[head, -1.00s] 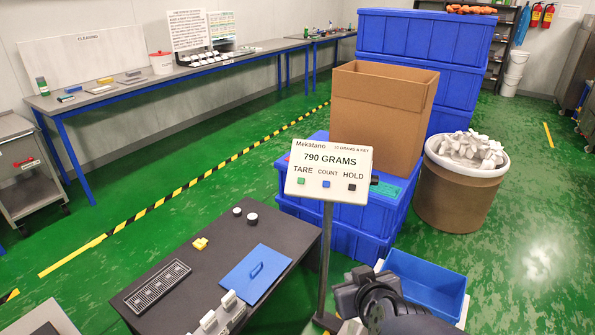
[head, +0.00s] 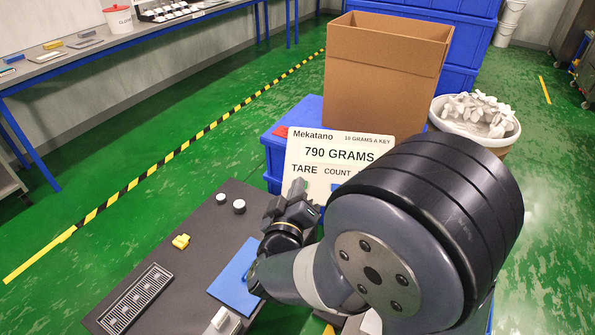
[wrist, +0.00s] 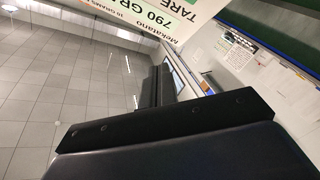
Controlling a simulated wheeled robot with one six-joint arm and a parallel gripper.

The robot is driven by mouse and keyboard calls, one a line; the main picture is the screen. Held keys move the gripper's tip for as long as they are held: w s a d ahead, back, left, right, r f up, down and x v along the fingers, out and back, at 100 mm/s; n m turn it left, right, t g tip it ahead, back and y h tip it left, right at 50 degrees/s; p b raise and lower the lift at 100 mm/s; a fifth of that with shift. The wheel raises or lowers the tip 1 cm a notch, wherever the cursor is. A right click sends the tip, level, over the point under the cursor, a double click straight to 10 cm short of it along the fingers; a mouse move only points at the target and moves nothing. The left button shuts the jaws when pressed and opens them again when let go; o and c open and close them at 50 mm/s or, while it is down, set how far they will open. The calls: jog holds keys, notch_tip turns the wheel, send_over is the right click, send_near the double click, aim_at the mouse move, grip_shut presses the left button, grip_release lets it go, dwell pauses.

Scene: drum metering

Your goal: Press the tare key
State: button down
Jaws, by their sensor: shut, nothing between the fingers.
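The white Mekatano scale panel (head: 340,140) reads "790 GRAMS", with the labels TARE and COUNT showing below. The green tare key under TARE is hidden behind my gripper (head: 298,187). My gripper is shut and empty, its tips overlapping the panel's lower left just below the TARE label. I cannot tell whether the tips touch the key. Part of the blue count key (head: 335,187) shows; my arm covers the hold key. In the wrist view the panel (wrist: 172,14) is rotated at the top, with its keys out of frame, and the dark fingers (wrist: 152,88) are together.
A dark table (head: 190,240) below the panel holds a blue board (head: 235,275), a yellow piece (head: 181,241), a slotted tray (head: 135,300) and small white-topped items. A cardboard box (head: 385,75) stands behind the panel, beside a tub of white parts (head: 475,115).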

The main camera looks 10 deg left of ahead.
jog(key=shift+w, duration=0.1)
dwell(0.3)
jog(key=w+f+b, duration=0.5)
jog(key=w+f, duration=0.1)
jog(key=shift+b, duration=0.3)
jog(key=shift+w+a+f, duration=0.1)
jog(key=shift+w+f, duration=0.05)
jog(key=shift+f, duration=0.05)
dwell(1.9)
jog(key=shift+w+f, duration=0.15)
jog(key=shift+w, duration=0.1)
